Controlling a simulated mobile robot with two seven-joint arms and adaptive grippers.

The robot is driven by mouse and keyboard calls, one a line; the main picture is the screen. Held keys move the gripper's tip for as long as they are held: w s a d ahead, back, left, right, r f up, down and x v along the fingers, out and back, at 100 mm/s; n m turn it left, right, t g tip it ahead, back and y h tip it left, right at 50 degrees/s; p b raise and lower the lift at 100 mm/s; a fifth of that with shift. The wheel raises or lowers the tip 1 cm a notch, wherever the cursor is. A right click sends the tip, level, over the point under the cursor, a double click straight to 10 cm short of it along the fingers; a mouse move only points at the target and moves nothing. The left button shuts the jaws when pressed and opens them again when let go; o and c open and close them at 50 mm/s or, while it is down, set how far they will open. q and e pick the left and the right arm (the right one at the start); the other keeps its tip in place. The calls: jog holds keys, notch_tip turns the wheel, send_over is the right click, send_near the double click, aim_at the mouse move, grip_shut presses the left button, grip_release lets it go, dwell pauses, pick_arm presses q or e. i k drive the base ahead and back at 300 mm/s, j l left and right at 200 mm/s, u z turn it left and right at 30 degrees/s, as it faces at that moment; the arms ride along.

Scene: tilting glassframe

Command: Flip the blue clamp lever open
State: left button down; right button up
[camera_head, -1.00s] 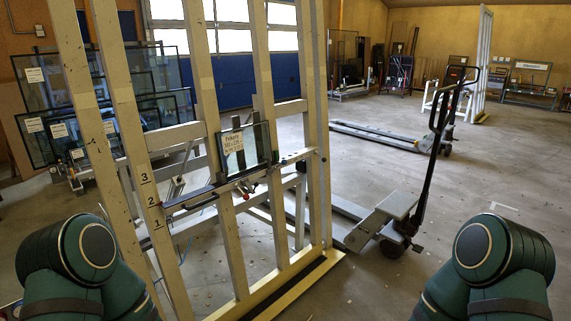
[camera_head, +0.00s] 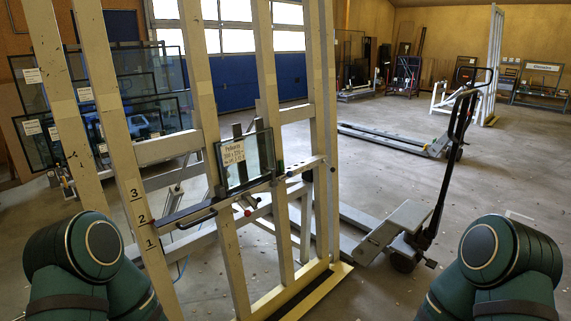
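The tilting glass frame (camera_head: 192,80) stands in front of me, with pale uprights and a horizontal support bar. A small glass pane (camera_head: 262,150) with a handwritten label rests on the bar. Neither gripper is in view.
A pallet jack (camera_head: 410,222) stands right of the frame, its forks reaching behind it. A second pallet jack (camera_head: 395,138) is farther back. Dark glass panes (camera_head: 38,140) lean on racks at left. Open concrete floor (camera_head: 510,180) lies to the right.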

aim_at(289, 174)
jog(key=i+j, duration=0.1)
jog(key=i, duration=1.4)
